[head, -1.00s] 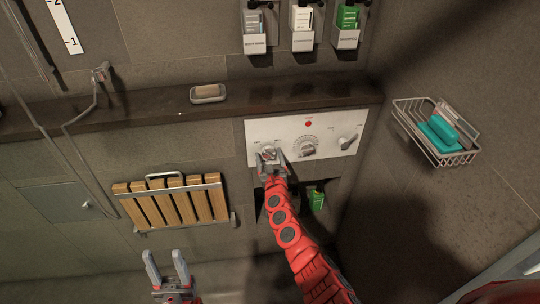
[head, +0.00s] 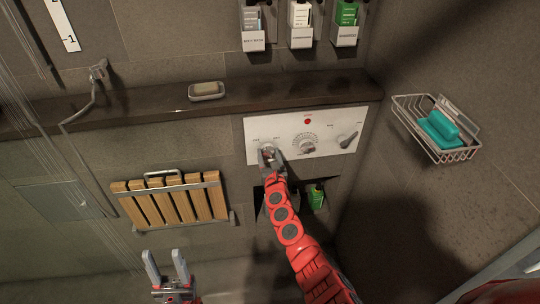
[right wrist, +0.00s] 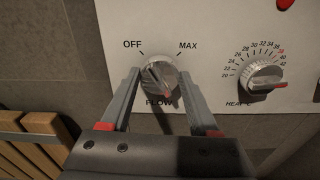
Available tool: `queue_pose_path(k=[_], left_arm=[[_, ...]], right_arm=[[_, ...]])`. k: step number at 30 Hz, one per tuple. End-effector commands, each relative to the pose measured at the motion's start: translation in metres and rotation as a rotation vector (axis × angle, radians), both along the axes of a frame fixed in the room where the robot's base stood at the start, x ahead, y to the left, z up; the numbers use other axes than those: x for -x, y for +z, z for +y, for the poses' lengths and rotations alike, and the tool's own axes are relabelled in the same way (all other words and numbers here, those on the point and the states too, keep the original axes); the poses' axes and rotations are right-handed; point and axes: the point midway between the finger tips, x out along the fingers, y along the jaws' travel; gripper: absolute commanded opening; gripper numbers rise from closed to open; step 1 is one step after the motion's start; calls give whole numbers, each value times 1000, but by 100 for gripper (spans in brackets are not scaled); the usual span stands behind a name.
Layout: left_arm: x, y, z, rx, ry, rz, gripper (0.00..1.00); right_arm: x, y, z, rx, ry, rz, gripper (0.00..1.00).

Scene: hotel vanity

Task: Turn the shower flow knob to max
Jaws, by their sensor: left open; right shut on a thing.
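The round metal flow knob (right wrist: 158,77) is on the left of the white control panel (head: 325,128). OFF is printed at its upper left, MAX at its upper right and FLOW below. The red-tipped end of its ridge points down and slightly right; the other end points up-left towards OFF. My right gripper (head: 267,150) is shut on the flow knob, with one finger on each side, as the right wrist view also shows. It mostly covers the knob in the head view. My left gripper (head: 164,258) is open and empty at the bottom, away from the panel.
The heat knob (right wrist: 262,78) is right of the flow knob, with another lever knob (head: 347,138) further right. A dark ledge (head: 150,107) with a soap dish (head: 206,91) runs above. A wooden slatted seat (head: 172,203) is at left, a wire basket (head: 435,130) at right.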

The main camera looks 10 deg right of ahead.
Motion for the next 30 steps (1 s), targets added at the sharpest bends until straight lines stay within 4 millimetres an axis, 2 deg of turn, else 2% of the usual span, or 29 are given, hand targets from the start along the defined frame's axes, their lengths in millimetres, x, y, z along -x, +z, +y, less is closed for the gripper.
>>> queue_pose_path(k=[1,30], left_arm=[[0,-4,0,0,0,0,50],[-1,-43,0,0,0,0,50]], right_arm=[[0,-2,6,-42,10,2,6],[-4,5,16,-922,23,19,6]])
